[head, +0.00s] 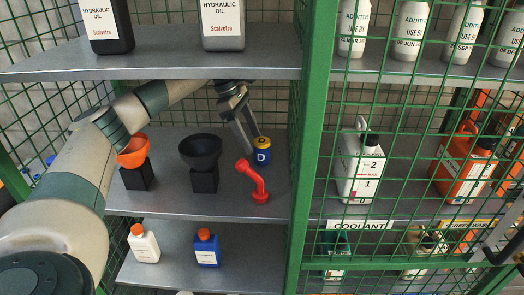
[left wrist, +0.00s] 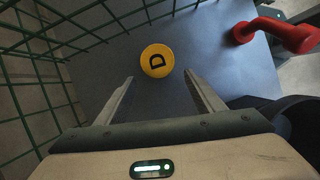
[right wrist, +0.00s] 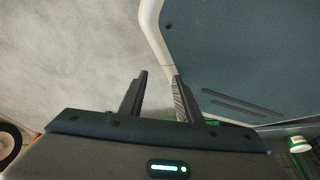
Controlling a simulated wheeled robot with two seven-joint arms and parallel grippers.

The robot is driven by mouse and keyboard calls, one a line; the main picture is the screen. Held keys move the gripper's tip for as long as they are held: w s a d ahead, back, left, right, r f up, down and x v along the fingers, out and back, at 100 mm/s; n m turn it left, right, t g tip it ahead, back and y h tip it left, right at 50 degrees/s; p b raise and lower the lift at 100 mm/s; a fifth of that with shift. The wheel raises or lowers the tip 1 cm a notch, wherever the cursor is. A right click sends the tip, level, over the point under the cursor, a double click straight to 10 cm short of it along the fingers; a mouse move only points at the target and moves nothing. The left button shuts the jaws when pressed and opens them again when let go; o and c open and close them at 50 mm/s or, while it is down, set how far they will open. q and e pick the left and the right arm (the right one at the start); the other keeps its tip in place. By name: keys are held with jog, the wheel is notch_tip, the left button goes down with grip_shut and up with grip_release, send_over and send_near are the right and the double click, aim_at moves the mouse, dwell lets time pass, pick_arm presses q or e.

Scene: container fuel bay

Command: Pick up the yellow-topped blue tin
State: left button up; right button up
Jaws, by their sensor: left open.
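The blue tin with a yellow top marked D (head: 261,151) stands upright on the middle shelf, near the green post. In the left wrist view its round yellow top (left wrist: 157,61) shows ahead of and between the fingertips, apart from them. My left gripper (head: 243,128) reaches in under the upper shelf, just left of the tin and close to it in the head view. Its fingers (left wrist: 160,82) are apart with nothing between them. My right gripper (right wrist: 160,76) shows only in its wrist view, its fingers apart and empty, far from the tin.
A black funnel (head: 202,155) and an orange funnel (head: 133,152) stand to the left on black blocks. The upper shelf (head: 160,62) is overhead; green mesh (left wrist: 60,50) is close beside the tin.

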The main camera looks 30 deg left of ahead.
aim_at(260, 140)
pick_arm(q)
jog(key=d, duration=0.1)
jog(key=w+d+p, duration=0.1)
jog(key=shift+d+r, duration=0.1)
jog(key=shift+d, duration=0.3)
jog(key=p+x, duration=0.1)
jog(key=x, duration=0.1)
jog(key=shift+f+p, duration=0.3)
jog(key=shift+d+f, duration=0.1)
jog(key=shift+f, duration=0.15)
pick_arm(e)
jog(key=s+d+g, duration=0.2)
jog(key=s+d, duration=0.2)
jog(key=s, duration=0.6)
jog(key=shift+g+h, duration=0.4)
pick_arm(q)
jog(key=c, duration=1.2)
